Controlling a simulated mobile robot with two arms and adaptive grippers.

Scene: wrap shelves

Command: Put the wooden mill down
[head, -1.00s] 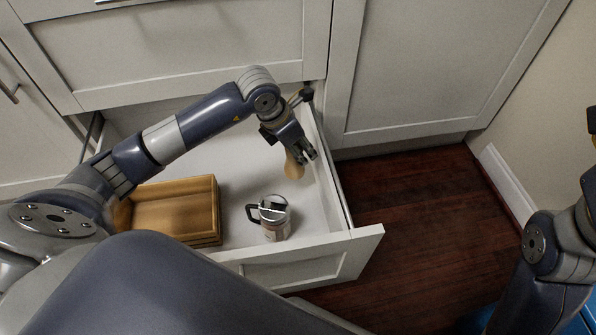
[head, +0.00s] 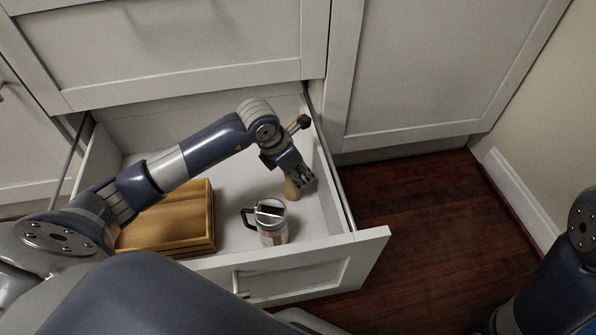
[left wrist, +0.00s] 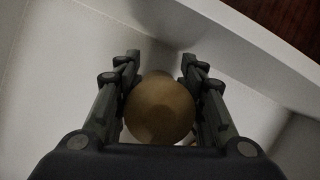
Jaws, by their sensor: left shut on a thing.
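The wooden mill (head: 291,189) is light brown and mostly covered by my left gripper (head: 297,180) in the head view. In the left wrist view its round top (left wrist: 160,108) sits between the two fingers (left wrist: 160,85). My left gripper is shut on the mill, inside the open white drawer (head: 240,222). The mill looks about upright, behind the travel mug. Whether its base touches the drawer floor I cannot tell. My right gripper is not in view.
A steel mug (head: 271,222) with a dark handle and lid stands near the drawer front. A wooden box (head: 214,215) lies at the drawer's left. The drawer's right wall (head: 328,175) is close to my left gripper. Drawer floor behind the box is clear.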

